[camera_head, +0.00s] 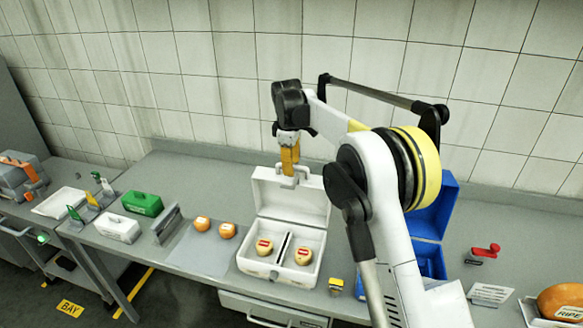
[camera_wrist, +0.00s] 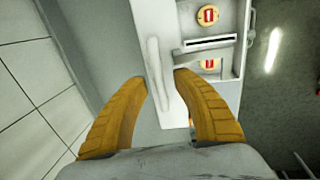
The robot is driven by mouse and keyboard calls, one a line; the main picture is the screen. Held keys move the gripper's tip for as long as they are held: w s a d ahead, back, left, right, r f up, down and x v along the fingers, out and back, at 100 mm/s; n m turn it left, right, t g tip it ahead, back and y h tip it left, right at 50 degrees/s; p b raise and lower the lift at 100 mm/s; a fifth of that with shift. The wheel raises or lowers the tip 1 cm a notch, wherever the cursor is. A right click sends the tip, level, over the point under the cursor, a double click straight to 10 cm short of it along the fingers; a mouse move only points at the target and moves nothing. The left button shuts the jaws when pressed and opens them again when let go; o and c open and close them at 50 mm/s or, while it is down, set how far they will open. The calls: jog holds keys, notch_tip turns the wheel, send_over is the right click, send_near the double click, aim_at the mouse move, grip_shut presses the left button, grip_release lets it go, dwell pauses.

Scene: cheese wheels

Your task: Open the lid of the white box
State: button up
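The white box (camera_head: 275,285) stands on the workbench with its lid (camera_head: 290,197) raised upright at the back. Its interior shows two small cheese wheels with red labels, one (camera_head: 264,247) left and one (camera_head: 303,256) right of a divider. My gripper (camera_head: 290,170) is at the top of the raised lid, by its white handle (camera_head: 302,172). In the wrist view, the yellow fingers (camera_wrist: 164,80) are spread on either side of the handle (camera_wrist: 154,65), with some gap visible. Whether one finger touches it is unclear.
A blue box (camera_head: 432,225) stands open on the right, partly behind my arm. Two orange wheels (camera_head: 202,223) (camera_head: 227,231) lie on a grey mat to the left. The tiled wall is close behind the lid.

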notch_tip(320, 180, up, 11)
jog(key=s, duration=0.1)
jog(key=shift+s+a, duration=0.35)
jog(key=shift+s, duration=0.05)
jog(key=s+d+f+m+t+b, duration=0.2)
jog(key=s+d+m+b, duration=0.25)
jog(key=s, duration=0.65)
jog(key=s+d+f+m+t+b, duration=0.1)
jog(key=s+d+f+m+b, duration=0.15)
jog(key=s+d+b, duration=0.6)
jog(key=s+f+m+t+b, duration=0.2)
jog(key=s+f+m+b, duration=0.2)
jog(key=s+f, duration=1.4)
jog(key=s+m, duration=0.3)
jog(key=shift+s+f+y+b, duration=0.3)
jog(key=shift+f+b, duration=0.05)
jog(key=shift+b, duration=0.05)
